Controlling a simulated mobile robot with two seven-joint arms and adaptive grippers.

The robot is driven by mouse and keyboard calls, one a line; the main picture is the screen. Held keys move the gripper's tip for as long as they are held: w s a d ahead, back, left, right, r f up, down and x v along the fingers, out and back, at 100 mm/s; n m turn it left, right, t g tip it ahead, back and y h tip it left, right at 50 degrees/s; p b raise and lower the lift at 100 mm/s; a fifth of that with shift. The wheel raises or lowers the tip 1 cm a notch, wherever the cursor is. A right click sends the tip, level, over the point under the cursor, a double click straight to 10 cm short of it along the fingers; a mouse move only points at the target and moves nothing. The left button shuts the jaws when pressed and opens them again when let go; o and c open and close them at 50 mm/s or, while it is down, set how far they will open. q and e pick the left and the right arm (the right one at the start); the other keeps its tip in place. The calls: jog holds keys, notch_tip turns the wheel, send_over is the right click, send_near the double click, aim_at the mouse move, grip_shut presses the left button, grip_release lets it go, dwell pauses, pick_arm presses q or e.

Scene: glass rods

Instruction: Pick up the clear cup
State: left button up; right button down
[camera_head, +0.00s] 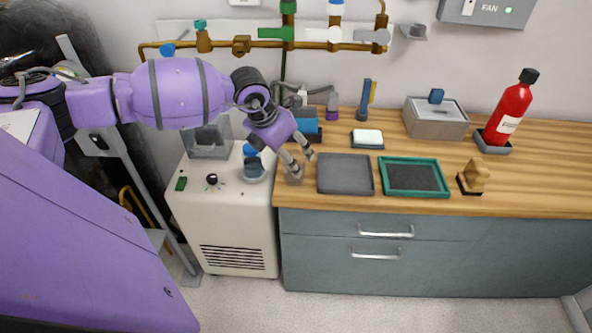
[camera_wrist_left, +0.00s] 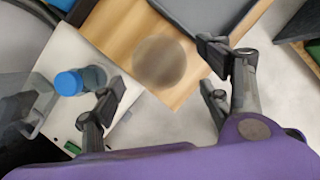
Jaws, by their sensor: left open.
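The clear cup (camera_head: 293,177) is see-through and stands near the front left edge of the wooden counter, just below my left fingertips. In the left wrist view the cup (camera_wrist_left: 160,62) shows from above as a round, greyish shape between the two fingers and a little ahead of them. My left gripper (camera_head: 300,161) is open and empty, reaching down from the upper left; its spread fingers also show in the left wrist view (camera_wrist_left: 166,80). I cannot tell whether a finger touches the cup. My right gripper is not in view.
A dark grey tray (camera_head: 345,174) lies just right of the cup, then a green-rimmed tray (camera_head: 414,162). Left of the counter stands a white cabinet (camera_head: 225,215) with a blue-capped container (camera_head: 254,171) on top. A red extinguisher (camera_head: 509,112) stands far right.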

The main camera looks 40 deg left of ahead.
pick_arm(q)
jog(key=x, duration=0.4)
jog(key=shift+w+f, duration=0.1)
jog(key=shift+w, duration=0.15)
jog(key=shift+c, duration=0.4)
jog(key=c, duration=1.2)
